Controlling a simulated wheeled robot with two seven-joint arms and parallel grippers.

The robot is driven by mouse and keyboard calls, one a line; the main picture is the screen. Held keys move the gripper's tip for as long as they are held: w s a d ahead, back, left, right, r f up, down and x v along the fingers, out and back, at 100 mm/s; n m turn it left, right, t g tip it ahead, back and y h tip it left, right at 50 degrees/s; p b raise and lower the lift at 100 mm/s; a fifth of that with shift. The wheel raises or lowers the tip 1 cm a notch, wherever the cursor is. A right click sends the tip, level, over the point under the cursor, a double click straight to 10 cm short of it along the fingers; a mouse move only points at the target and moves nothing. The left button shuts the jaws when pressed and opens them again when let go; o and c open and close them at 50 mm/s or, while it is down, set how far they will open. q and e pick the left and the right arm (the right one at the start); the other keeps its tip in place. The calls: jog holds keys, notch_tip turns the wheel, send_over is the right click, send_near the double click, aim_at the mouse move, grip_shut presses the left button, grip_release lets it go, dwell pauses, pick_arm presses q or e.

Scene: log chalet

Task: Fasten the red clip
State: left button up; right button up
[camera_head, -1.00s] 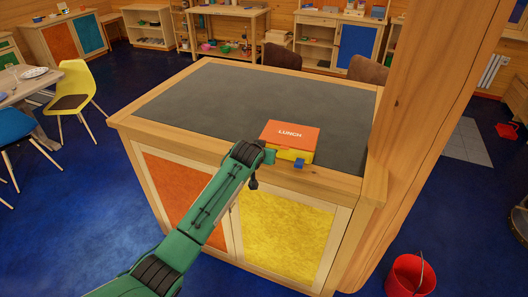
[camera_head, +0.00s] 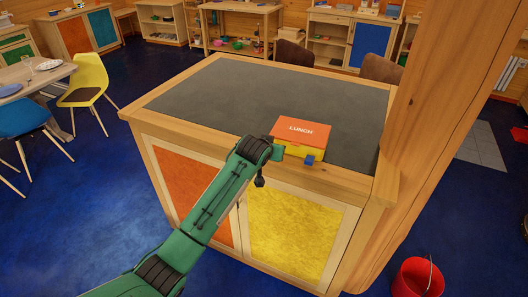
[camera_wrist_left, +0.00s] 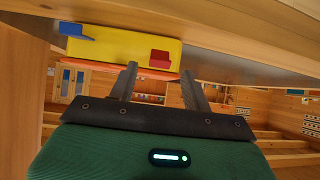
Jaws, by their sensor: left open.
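The lunch box (camera_head: 301,130), with an orange lid marked LUNCH and a yellow body (camera_wrist_left: 120,43), stands shut near the counter's front edge. The red clip (camera_wrist_left: 159,57) is on its front in the left wrist view, close to the lid seam; I cannot tell if it is fastened. The head view hides it behind my gripper. A blue clip (camera_head: 309,160) juts out from the front, also in the left wrist view (camera_wrist_left: 76,31). My left gripper (camera_wrist_left: 158,72) is open and empty before the red clip, its fingers either side of it. My right gripper is not in view.
The counter (camera_head: 220,88) has a dark, mostly bare top. A thick wooden post (camera_head: 450,90) rises at its right side. A red bucket (camera_head: 417,278) stands on the floor at right. Chairs and a table are at left.

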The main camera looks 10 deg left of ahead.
pick_arm(q)
jog(key=b+v, duration=0.3)
jog(key=v, duration=0.7)
jog(key=shift+s+r, duration=0.2)
jog(key=shift+s, duration=0.1)
jog(key=shift+a, duration=0.1)
jog(key=s+a+f+t+h+b, duration=0.15)
jog(key=s+f+t+b, duration=0.25)
jog(key=f+t+b, duration=0.45)
jog(key=w+d+g+p, duration=0.1)
jog(key=w+d+p, duration=0.1)
jog(key=w, duration=1.1)
jog(key=shift+w+d+f, duration=0.3)
jog(key=shift+d+f, duration=0.05)
jog(key=shift+d, duration=0.55)
jog(key=shift+g, duration=0.25)
jog(key=shift+p, duration=0.3)
jog(key=c, duration=1)
